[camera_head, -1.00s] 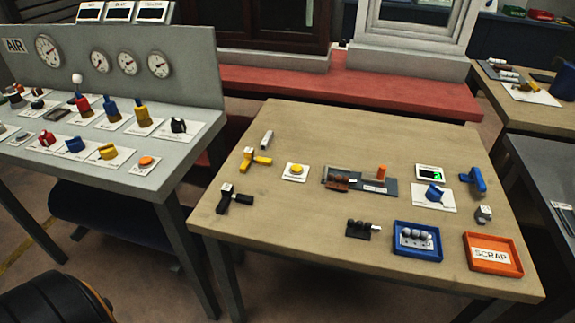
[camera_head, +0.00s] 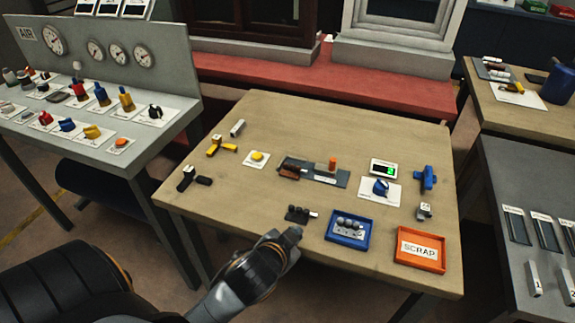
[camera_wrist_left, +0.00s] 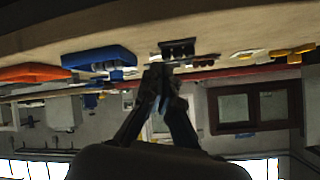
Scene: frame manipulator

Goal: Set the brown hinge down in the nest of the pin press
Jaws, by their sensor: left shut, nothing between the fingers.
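The pin press (camera_head: 325,179) is a grey base with an orange post in the middle of the wooden table. A brown piece (camera_head: 289,172), which looks like the brown hinge, is at the press's left end; I cannot tell whether it sits in the nest. My left gripper (camera_head: 292,234) is shut and empty just in front of this block, apart from the press. Its fingers show in the left wrist view (camera_wrist_left: 160,76). My right gripper is out of view.
A blue tray (camera_head: 330,238) with grey pieces and an orange scrap tray (camera_head: 440,262) stand at the front right. A yellow button (camera_head: 257,156), yellow and black handles, a small display (camera_head: 384,168) and blue fixtures surround the press. A grey panel bench stands at left.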

